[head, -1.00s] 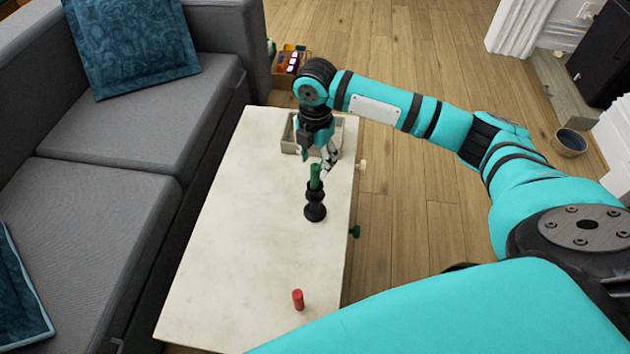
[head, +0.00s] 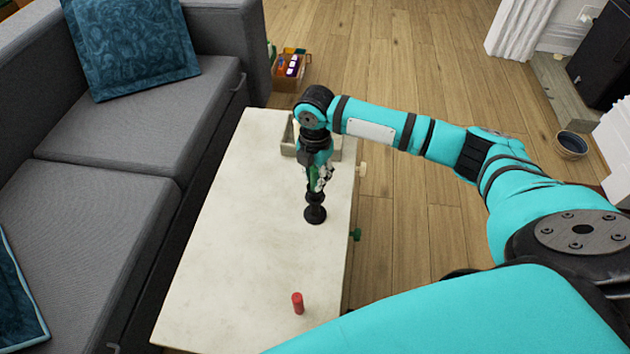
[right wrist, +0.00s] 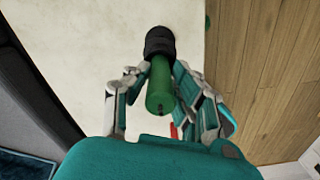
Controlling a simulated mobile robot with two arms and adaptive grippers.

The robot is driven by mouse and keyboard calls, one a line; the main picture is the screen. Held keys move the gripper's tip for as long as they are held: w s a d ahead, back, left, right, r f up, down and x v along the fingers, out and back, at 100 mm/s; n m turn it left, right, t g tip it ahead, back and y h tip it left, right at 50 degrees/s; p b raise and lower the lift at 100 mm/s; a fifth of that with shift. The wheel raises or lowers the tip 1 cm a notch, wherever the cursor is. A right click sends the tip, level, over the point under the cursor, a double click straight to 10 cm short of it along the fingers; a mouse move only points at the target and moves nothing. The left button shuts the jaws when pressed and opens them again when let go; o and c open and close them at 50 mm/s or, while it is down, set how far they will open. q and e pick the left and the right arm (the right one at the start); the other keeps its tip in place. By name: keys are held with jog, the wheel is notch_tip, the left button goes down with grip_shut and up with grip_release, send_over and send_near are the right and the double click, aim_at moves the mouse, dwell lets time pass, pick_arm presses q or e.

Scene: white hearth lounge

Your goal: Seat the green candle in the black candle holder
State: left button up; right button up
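The black candle holder (head: 315,214) stands upright on the pale table; its top also shows in the right wrist view (right wrist: 160,42). The green candle (right wrist: 160,90) stands upright at the top of the holder, in line with it. Its lower end is hidden at the holder's mouth, so how deep it sits cannot be seen. My right gripper (head: 318,183) points down over the candle, with its fingers (right wrist: 158,72) on either side of it. A gap shows between the candle and the left-hand finger; the other finger is very close to the candle. My left gripper is out of view.
A red candle (head: 298,303) stands near the front of the table (head: 230,260). A shallow tray (head: 288,140) lies at the table's far end, partly behind my arm. A grey sofa (head: 110,190) borders the table's left side. The table's middle left is clear.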

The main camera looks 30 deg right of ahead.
grip_shut()
